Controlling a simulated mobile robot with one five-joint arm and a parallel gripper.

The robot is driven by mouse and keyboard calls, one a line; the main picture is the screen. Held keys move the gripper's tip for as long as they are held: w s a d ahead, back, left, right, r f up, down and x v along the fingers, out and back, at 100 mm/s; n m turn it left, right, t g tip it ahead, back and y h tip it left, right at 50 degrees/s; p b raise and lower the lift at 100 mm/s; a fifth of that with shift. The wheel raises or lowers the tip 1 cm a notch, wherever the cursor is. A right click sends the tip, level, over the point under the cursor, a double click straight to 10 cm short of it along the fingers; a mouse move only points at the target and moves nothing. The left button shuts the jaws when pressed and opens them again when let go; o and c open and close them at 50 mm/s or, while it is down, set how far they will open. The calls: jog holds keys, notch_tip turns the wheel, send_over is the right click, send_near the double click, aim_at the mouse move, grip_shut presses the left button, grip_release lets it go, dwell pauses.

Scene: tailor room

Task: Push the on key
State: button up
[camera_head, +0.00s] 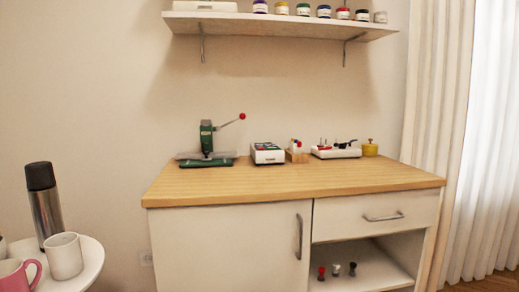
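No key marked "on" can be made out at this distance.
A green press (207,140) with a red-knobbed lever stands left on the cabinet's wooden top (300,181). A small block holder (297,152) and yellow pot (370,149) stand nearby. A shelf (280,23) hangs above. A round table (88,272) bears a flask and mugs. The counter's front strip is clear.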

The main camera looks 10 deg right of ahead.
grip_shut()
dwell(1.4)
